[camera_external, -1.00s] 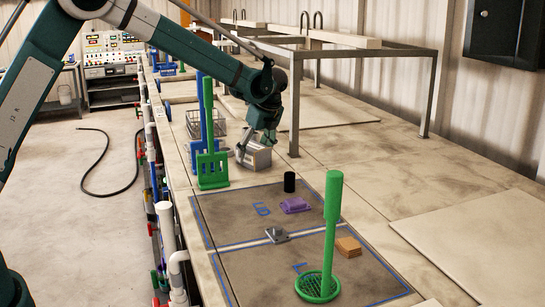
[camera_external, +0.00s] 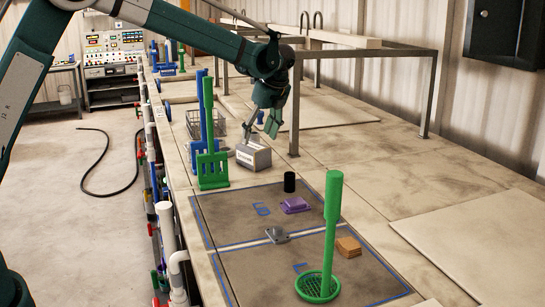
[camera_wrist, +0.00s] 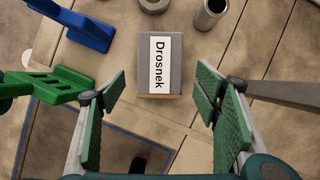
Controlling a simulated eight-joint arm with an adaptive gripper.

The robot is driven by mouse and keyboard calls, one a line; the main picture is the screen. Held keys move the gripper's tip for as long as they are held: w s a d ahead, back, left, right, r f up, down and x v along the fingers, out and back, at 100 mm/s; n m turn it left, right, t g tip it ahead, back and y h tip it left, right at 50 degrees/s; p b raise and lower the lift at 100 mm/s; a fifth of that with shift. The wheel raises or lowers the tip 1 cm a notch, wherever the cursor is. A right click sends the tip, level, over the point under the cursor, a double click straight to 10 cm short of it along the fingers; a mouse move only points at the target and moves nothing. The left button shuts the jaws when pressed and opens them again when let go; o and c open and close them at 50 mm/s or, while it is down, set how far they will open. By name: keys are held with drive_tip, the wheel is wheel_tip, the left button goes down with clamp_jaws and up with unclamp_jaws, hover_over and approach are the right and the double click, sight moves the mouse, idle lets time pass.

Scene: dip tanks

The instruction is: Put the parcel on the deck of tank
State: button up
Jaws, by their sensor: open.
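The parcel appears to be the grey box (camera_external: 254,156) with a white label, which reads "Drosnek" in the wrist view (camera_wrist: 174,65). It rests flat on the pale deck (camera_external: 325,160), just beyond the blue-outlined dark panels and right of the green slotted rack. My gripper (camera_external: 259,130) is above the box, pointing down. In the wrist view (camera_wrist: 160,108) its green-padded fingers are spread wide, with nothing between them. The box lies ahead of the fingertips, apart from them.
A black cylinder (camera_external: 289,182), purple block (camera_external: 295,205), grey piece (camera_external: 276,235), brown block (camera_external: 348,246) and tall-handled green strainer (camera_external: 318,287) are on the outlined panels. A metal frame leg (camera_external: 295,118) stands close on the right.

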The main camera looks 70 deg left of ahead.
drive_tip(key=shift+v, duration=1.95)
drive_tip(key=shift+s+d+r, duration=0.15)
drive_tip(key=shift+d+r, duration=0.2)
drive_tip(key=shift+d, duration=0.1)
drive_tip(key=s+d+r+n+t+h, duration=0.1)
drive_tip(key=s+d+r+n+t, duration=0.15)
drive_tip(key=s+d+r, duration=0.6)
drive_tip(key=s+d+r+n+t, duration=0.2)
drive_tip(key=s+d+r+n, duration=0.15)
drive_tip(key=s+d, duration=1)
drive_tip(key=s+d+f+n+t+h, duration=0.1)
drive_tip(key=s+d+f+n+t, duration=0.1)
drive_tip(key=s+d, duration=0.8)
drive_tip(key=s+d+f+n+t+h, duration=0.2)
drive_tip(key=s+d+f+n, duration=0.3)
drive_tip(key=s+d, duration=0.5)
wheel_tip(320, 180, down, 3)
drive_tip(key=shift+s+d+r+n, duration=0.25)
drive_tip(key=shift+s+d+n, duration=0.05)
drive_tip(key=shift+s+d, duration=0.15)
